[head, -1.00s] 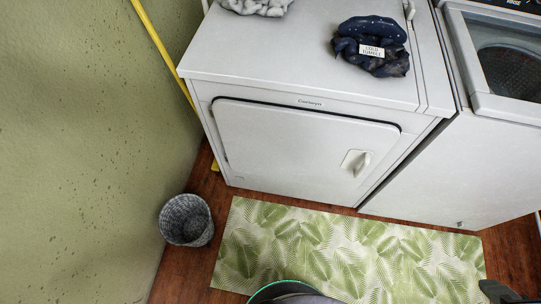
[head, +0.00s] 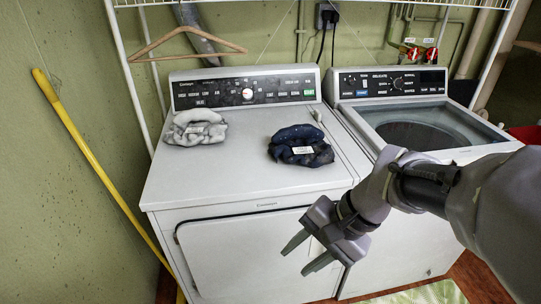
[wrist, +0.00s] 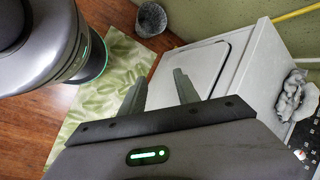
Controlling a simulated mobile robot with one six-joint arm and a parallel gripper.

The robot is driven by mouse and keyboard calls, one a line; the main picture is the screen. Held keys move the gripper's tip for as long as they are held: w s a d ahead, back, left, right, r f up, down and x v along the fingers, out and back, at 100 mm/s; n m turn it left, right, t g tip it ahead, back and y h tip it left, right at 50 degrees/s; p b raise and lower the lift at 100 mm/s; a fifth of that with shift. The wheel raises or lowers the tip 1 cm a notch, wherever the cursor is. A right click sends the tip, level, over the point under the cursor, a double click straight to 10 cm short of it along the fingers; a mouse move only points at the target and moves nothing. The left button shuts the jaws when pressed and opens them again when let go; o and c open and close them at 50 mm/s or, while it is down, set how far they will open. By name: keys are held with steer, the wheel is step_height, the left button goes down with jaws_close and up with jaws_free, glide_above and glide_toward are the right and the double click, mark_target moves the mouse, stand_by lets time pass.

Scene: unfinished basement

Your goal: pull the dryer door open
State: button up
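The white dryer (head: 165,195) stands on the left in the head view, its front facing me. Its door (head: 235,262) is shut, flush with the front panel, and its lower part is cut off by the frame. The door (wrist: 190,68) also shows in the wrist view, past my fingers. My gripper (head: 296,260) is in front of the right part of the door, fingers apart and empty. In the wrist view my gripper (wrist: 160,90) also shows two spread fingers with nothing between them. The door's handle is not visible now; I cannot tell whether my fingers touch the door.
A white washer (head: 398,255) stands right of the dryer. Dark blue clothing (head: 300,146) and grey clothing (head: 195,128) lie on the dryer top. A yellow pole (head: 95,160) leans at the left wall. A wastebasket (wrist: 151,19) and leaf-patterned mat (wrist: 105,95) are on the floor.

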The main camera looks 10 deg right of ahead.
steer(key=w+d+f+m+t+y+p, duration=0.1)
steer(key=w+d+f+m+t+y, duration=0.25)
steer(key=w+d+f+m, duration=0.45)
steer(key=w+d+f+m+t+y+p, duration=0.1)
steer(key=w+d+f+m+t+y, duration=0.35)
steer(key=f, duration=0.55)
steer(key=s+d+f+m+t+h, duration=0.35)
steer(key=d+f+m+h, duration=0.2)
steer(key=f, duration=0.45)
steer(key=s+d+f+m+t+h, duration=0.35)
steer(key=d+f+m, duration=0.3)
steer(key=f, duration=0.45)
steer(key=r+b+x, duration=0.1)
steer(key=b+x, duration=0.3)
steer(key=x, duration=1.4)
steer(key=shift+w+a+t+b, duration=0.2)
steer(key=shift+t+b, duration=0.1)
steer(key=shift+t, duration=0.1)
steer(key=shift+c, duration=0.2)
jaws_close()
